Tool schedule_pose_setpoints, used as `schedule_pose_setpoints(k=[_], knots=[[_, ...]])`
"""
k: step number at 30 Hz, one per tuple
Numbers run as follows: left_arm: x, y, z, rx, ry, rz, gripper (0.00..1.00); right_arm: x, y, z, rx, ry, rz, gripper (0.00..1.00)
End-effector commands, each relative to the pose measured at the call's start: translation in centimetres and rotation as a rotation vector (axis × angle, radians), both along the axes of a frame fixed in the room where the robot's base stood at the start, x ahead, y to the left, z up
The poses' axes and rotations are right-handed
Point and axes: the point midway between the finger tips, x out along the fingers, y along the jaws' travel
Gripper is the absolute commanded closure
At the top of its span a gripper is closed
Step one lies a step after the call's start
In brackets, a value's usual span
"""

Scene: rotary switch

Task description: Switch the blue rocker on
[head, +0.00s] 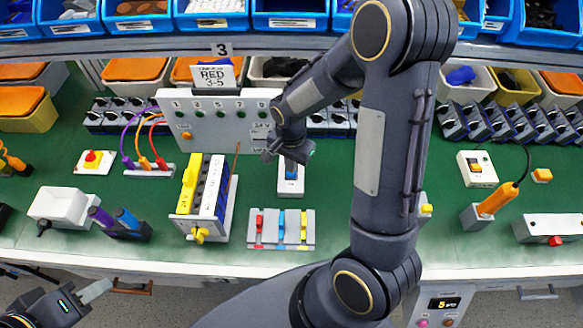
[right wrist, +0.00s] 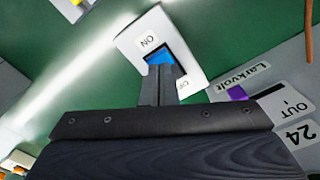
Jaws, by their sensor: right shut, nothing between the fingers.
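The blue rocker sits in a white switch housing (head: 290,187) on the green bench. In the right wrist view the blue rocker (right wrist: 158,57) shows just beyond my fingertips, partly hidden by them. The white plate (right wrist: 130,40) reads ON at one end and OFF, partly covered, at the other. My right gripper (right wrist: 162,72) is shut and empty, its tips over the rocker; contact and the rocker's tilt cannot be told. In the head view the right gripper (head: 290,158) points down at the housing. My left gripper (head: 97,290) is low at the left, in front of the bench, away from the switch.
A board with three coloured switches (head: 281,229) lies in front of the rocker housing. A yellow-and-white breaker block (head: 203,190) stands to its left. A grey panel (head: 205,120) with the sign RED 3-5 stands behind. My right arm covers the bench to the right.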

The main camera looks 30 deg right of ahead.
Motion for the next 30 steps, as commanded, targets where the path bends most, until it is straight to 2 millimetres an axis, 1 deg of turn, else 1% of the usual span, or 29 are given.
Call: schedule_pose_setpoints(k=[17, 30], knots=[[0.00, 0.00, -0.02, 0.000, 0.000, 0.000, 0.64, 0.00, 0.00, -0.03, 0.000, 0.000, 0.000, 1.00], [0.00, 0.00, -0.59, 0.000, 0.000, 0.000, 0.64, 0.00, 0.00, -0.65, 0.000, 0.000, 0.000, 1.00]])
